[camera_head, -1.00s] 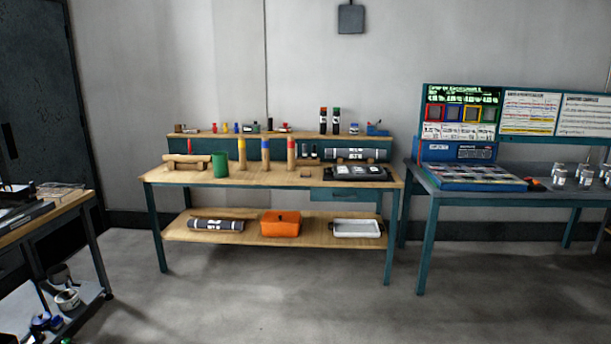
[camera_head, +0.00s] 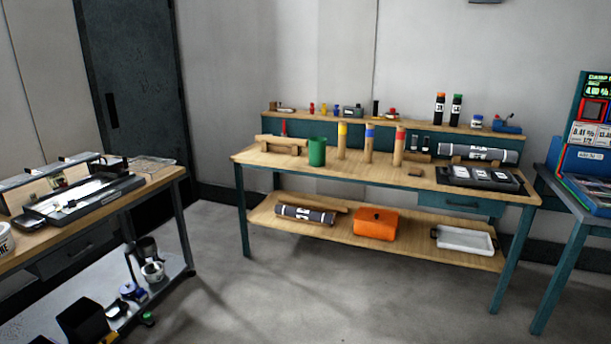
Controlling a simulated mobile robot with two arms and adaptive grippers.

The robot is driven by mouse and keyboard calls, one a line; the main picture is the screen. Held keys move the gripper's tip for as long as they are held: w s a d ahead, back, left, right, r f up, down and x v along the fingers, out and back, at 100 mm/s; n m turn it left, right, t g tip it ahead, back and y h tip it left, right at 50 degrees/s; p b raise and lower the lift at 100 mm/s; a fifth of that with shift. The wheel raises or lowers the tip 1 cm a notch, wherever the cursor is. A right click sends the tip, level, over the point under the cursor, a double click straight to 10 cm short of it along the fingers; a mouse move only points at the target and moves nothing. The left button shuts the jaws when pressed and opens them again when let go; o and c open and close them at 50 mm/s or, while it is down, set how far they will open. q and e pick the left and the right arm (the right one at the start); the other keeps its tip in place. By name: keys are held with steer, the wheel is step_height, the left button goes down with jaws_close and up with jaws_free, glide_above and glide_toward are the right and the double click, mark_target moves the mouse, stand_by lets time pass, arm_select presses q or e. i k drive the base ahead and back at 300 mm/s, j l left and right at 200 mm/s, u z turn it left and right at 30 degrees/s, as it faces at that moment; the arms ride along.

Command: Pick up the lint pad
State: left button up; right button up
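I cannot tell which thing is the lint pad at this size. The wooden workbench (camera_head: 330,172) holds a green cup (camera_head: 317,152), several wooden posts with coloured tops, a small brown block (camera_head: 415,171) and a black tray (camera_head: 481,179) with pale labelled pieces. A grey roll (camera_head: 478,152) lies at the back of the bench top. Another dark grey roll (camera_head: 306,214) lies on the lower shelf beside an orange box (camera_head: 376,223) and a white tray (camera_head: 465,240). Neither of my grippers is in view.
A second table (camera_head: 150,187) with black equipment stands at the left, its lower shelf (camera_head: 178,270) holding small items. A blue-legged table (camera_head: 573,228) with a display panel stands at the right. The grey floor (camera_head: 270,290) between them is clear. A dark door (camera_head: 137,100) is behind.

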mark_target(414, 171)
steer(key=i+j, duration=0.1)
steer(key=i, duration=2.35)
steer(key=i+j+z, duration=0.15)
steer(key=i+z, duration=0.3)
steer(key=i+j+z, duration=0.45)
steer(key=i, duration=0.15)
steer(key=i+j+z, duration=0.8)
steer(key=j+z, duration=0.15)
steer(key=j, duration=0.15)
steer(key=i+j+z, duration=0.25)
steer(key=j+z, duration=0.2)
steer(key=j, duration=0.3)
steer(key=u, duration=0.5)
steer(key=l+u, duration=1.2)
steer(key=k+j, duration=0.05)
